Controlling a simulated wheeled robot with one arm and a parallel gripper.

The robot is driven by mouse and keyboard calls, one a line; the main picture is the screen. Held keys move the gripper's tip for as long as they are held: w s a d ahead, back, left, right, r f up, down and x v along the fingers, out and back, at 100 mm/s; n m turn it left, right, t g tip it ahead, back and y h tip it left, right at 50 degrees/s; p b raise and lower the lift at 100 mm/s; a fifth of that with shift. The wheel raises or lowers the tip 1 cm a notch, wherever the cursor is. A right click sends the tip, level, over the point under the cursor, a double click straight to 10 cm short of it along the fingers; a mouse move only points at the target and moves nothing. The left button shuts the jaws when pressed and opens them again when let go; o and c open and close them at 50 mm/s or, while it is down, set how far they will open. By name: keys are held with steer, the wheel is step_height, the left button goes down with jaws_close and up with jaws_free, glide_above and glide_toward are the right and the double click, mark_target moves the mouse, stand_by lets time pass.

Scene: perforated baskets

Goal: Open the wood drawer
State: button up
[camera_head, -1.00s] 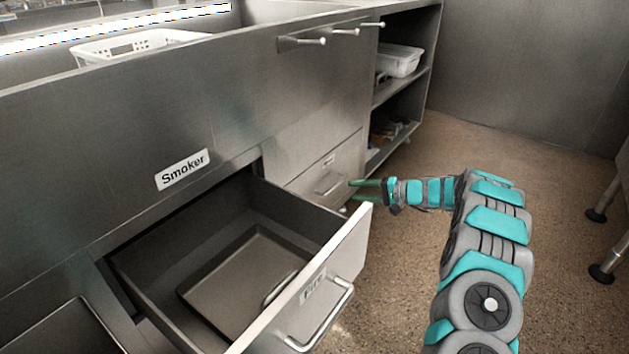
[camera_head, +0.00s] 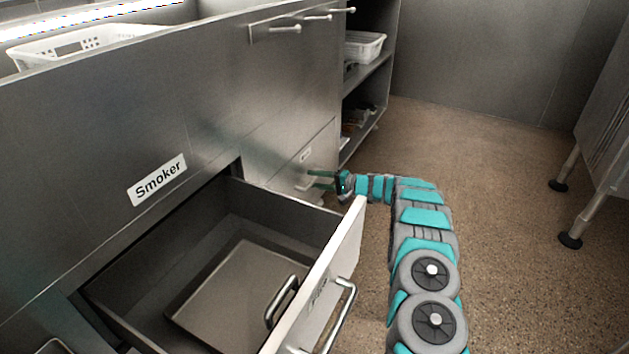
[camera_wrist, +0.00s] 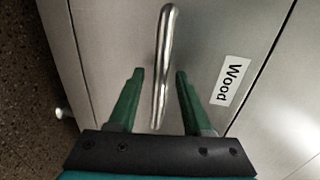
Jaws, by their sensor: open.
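The wood drawer (camera_wrist: 215,45) is shut, a steel front with a "Wood" label (camera_wrist: 232,81), seen close up in the wrist view. Its bar handle (camera_wrist: 163,65) lies between the two green fingers of my gripper (camera_wrist: 158,75), which are open, with a gap on each side of the bar. In the head view my gripper (camera_head: 320,180) is at the drawer front (camera_head: 318,152), beyond the open drawer, and hides part of the handle.
An open drawer (camera_head: 345,240) with a metal tray (camera_head: 225,290) inside juts out in front of the wood drawer, close beside my arm. A "Smoker" label (camera_head: 157,180) marks the counter. Open shelves (camera_head: 365,75) stand beyond. The floor (camera_head: 500,200) to the right is clear.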

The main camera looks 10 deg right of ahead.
steer(key=shift+w+a, duration=0.2)
steer(key=shift+a, duration=0.1)
jaws_close()
steer(key=shift+f, duration=0.1)
stand_by(1.2)
